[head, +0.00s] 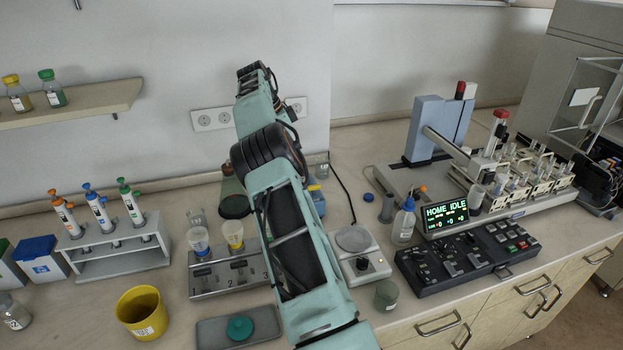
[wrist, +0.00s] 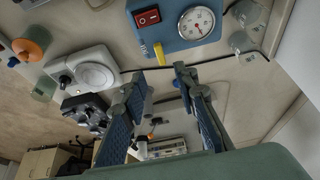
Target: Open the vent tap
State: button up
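The vent tap seems to be the small yellow lever (wrist: 159,53) at the edge of a blue box (wrist: 176,24) with a red rocker switch and a round white gauge. In the wrist view the lever shows just beyond the gap between my fingertips; I cannot tell how far apart in depth they are. My gripper (wrist: 160,74) is open, with nothing between its fingers. In the head view the blue box (head: 317,199) is partly hidden behind my arm, and my gripper is not clearly visible.
A white round-topped device (head: 353,240) and a black control panel (head: 468,257) stand right of my arm. A cup rack (head: 228,278) stands left of it. A clear glass vessel (wrist: 243,41) is close to the blue box. A black cable runs along the bench behind.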

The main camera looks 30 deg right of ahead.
aim_at(313, 186)
jog(key=p+x, duration=0.1)
jog(key=x, duration=0.9)
jog(key=shift+d, duration=0.1)
jog(key=shift+c, duration=0.6)
grip_shut()
